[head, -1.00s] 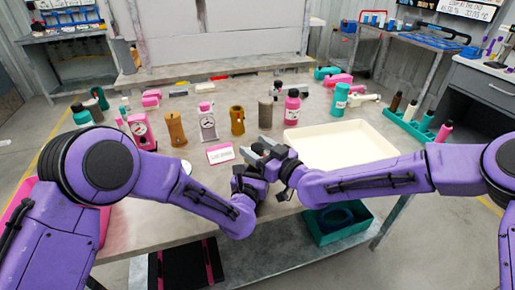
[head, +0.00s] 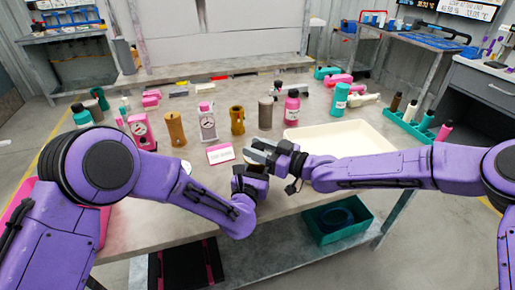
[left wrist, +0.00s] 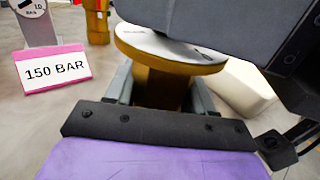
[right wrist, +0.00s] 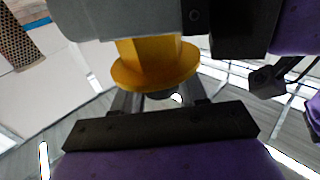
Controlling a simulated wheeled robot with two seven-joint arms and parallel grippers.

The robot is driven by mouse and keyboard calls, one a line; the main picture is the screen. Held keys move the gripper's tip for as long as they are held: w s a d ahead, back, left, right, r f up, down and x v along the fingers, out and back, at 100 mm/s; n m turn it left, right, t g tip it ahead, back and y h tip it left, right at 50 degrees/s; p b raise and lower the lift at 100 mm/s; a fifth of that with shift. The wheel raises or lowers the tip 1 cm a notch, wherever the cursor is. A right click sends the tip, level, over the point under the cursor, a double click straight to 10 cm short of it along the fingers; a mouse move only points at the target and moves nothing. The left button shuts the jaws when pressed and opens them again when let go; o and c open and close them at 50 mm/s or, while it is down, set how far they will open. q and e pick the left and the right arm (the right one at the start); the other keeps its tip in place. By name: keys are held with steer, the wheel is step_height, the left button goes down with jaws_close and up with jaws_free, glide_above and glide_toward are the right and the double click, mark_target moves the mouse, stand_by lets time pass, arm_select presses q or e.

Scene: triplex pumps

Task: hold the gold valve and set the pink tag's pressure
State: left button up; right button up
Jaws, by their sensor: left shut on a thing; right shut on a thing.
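The gold valve (left wrist: 160,85) is between my two grippers, with a pale round face on its wide gold rim in the left wrist view. My left gripper (left wrist: 160,88) is shut on its gold stem below that rim. The valve also shows in the right wrist view (right wrist: 155,68), where my right gripper (right wrist: 158,100) is shut on its end, partly hidden by the flange. In the head view my right gripper (head: 262,150) is just above my left gripper (head: 250,178), and they hide the valve. The pink-edged tag (head: 220,153) stands on the table and reads 150 BAR in the left wrist view (left wrist: 53,70).
A cream tray (head: 375,134) lies right of the grippers. A gauge unit (head: 207,122), gold cylinders (head: 175,128), a pink gauge (head: 141,131) and bottles stand behind. A teal rack (head: 410,127) is at the right edge. Some bare tabletop lies near the front.

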mark_target(257, 146)
steer(key=n+g+y, duration=0.1)
steer(key=n+g, duration=0.1)
steer(key=g, duration=0.2)
steer(key=n+g+y, duration=0.1)
steer(key=n+g, duration=0.2)
steer(key=g, duration=0.1)
steer(key=shift+f+n, duration=0.1)
steer(key=shift+n, duration=0.2)
steer(key=shift+n+g, duration=1.7)
steer(key=shift+g, duration=1)
steer(key=shift+s+n+g, duration=0.1)
steer(key=shift+n+g, duration=0.2)
steer(key=shift+g, duration=0.1)
steer(key=o, duration=1)
steer(key=shift+c, duration=0.2)
step_height(257, 146, up, 10)
steer(key=shift+a+r, duration=0.1)
